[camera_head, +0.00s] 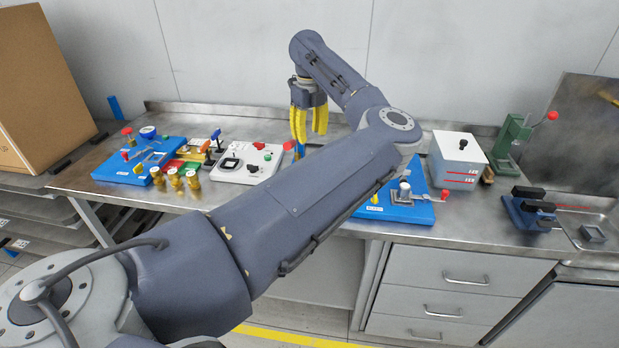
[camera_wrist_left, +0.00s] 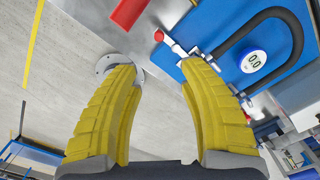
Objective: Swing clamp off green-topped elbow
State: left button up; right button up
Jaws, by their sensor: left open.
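My left gripper (camera_head: 309,137) hangs fingers down above the back middle of the bench, open, with nothing between its yellow fingers. In the left wrist view its fingers (camera_wrist_left: 160,68) stand apart. Beyond them is a blue board (camera_wrist_left: 228,22) with a black hose and a round gauge (camera_wrist_left: 254,61) reading 0.0. A red-tipped lever (camera_wrist_left: 158,36) lies at the board's edge, close to the fingertips. I cannot tell whether it belongs to the clamp. I cannot pick out a green-topped elbow for sure. My left arm hides part of the right blue station (camera_head: 422,212). My right gripper is not seen.
A white lidded box (camera_head: 458,158), a green press (camera_head: 512,138) and a blue vise (camera_head: 530,212) stand on the right.

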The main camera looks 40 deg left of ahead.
pick_arm(q)
notch_tip(320, 180, down, 17)
jog(key=shift+r, duration=0.15)
dwell(0.5)
grip_shut()
dwell(0.3)
jog(key=shift+a, duration=0.1)
